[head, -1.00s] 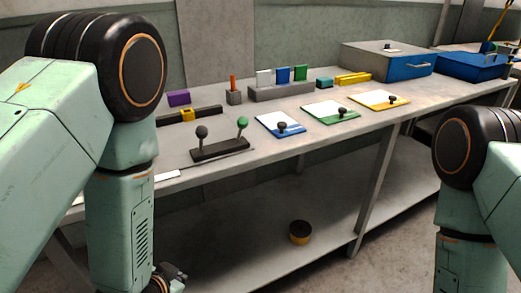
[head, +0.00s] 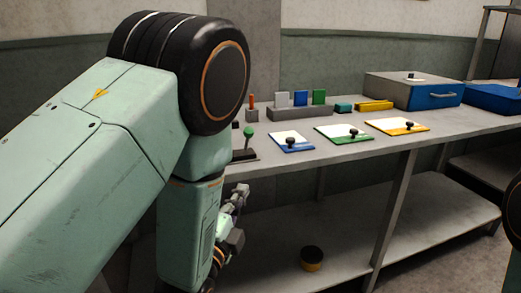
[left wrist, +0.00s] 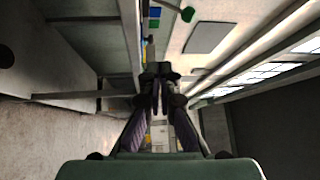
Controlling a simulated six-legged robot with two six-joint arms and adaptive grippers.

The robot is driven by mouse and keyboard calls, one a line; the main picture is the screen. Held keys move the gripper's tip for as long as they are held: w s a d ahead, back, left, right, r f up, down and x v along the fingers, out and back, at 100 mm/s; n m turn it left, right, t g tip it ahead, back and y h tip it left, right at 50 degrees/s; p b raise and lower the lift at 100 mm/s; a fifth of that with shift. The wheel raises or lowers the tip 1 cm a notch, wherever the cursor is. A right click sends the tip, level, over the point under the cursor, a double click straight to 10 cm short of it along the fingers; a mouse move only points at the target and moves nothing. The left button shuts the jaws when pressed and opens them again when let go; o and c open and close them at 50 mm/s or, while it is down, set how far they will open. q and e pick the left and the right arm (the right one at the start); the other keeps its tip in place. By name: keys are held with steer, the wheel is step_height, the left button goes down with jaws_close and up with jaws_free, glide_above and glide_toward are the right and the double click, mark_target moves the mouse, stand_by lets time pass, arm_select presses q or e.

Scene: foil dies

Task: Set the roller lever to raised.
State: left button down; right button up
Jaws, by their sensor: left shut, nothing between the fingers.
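A lever with a green knob (head: 249,132) stands upright on a dark base (head: 244,155) near the front of the bench, just right of my left arm. My arm hides the rest of the base and the lever with the dark knob. I cannot tell which lever is the roller lever. My left gripper (head: 240,192) is below the lever base, at the bench's front edge, and looks empty. In the left wrist view its fingers (left wrist: 160,78) are together, and the green knob (left wrist: 187,14) shows at the top, apart from them. My right gripper is out of view.
A grey block (head: 300,114) with coloured slabs stands behind. A grey and blue box (head: 415,90) is at the back. A round tin (head: 312,258) sits on the lower shelf.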

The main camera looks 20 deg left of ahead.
arm_select(q)
step_height(320, 180, up, 2)
steer(key=m, duration=0.1)
steer(key=m+t, duration=0.1)
steer(key=m, duration=0.1)
steer(key=shift+s+d+r, duration=0.15)
steer(key=shift+r, duration=0.05)
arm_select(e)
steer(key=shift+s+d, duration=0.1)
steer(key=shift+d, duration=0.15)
arm_select(q)
steer(key=b, duration=0.2)
glide_toward(247, 139)
steer(key=w+d+r, duration=0.2)
steer(key=w+r, duration=0.1)
steer(key=w, duration=0.1)
steer(key=shift+w+d, duration=0.4)
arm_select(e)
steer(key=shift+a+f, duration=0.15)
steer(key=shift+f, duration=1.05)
